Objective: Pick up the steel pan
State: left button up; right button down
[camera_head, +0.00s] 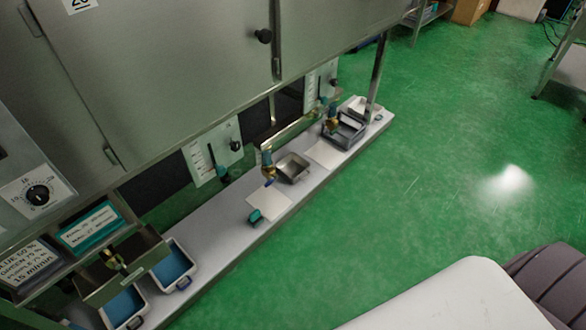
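A small steel pan (293,167), shiny and rectangular with an open top, sits on the long pale bench (222,232) under the machine, near the bench's middle. A brass-coloured fitting (267,163) stands at its left side; whether the two touch is unclear. Neither of my grippers shows in the head view.
A white sheet (270,201) and a small teal block (256,216) lie in front of the pan. Another white sheet (325,154) and a grey tray (345,131) are to its right. Blue-lined white bins (173,266) stand at lower left. Steel cabinets (170,70) overhang the bench; green floor (420,200) is open.

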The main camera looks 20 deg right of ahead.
aim_at(292, 167)
jog(key=u, duration=0.35)
jog(key=i+l+u, duration=0.1)
jog(key=l+u, duration=0.3)
jog(key=l, duration=0.35)
jog(key=l+u, duration=0.35)
jog(key=l, duration=0.4)
